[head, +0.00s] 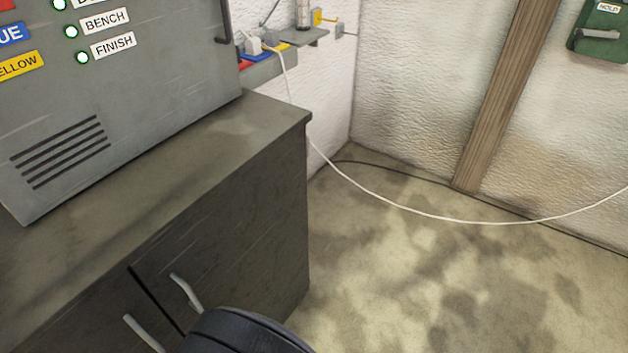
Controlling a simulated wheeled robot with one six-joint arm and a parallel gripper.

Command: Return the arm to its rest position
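My gripper is not in the head view. A dark rounded part, which looks like a link of my own arm, shows at the bottom edge in front of the cabinet doors. It hides part of the lower cabinet front. No held object shows.
A grey cabinet (215,235) fills the left, with a labelled grey control box (150,95) on top. A white cable (440,216) hangs across from a socket strip (270,65). A wooden post (500,100) and green box (600,35) are on the wall. The floor (430,280) at right is clear.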

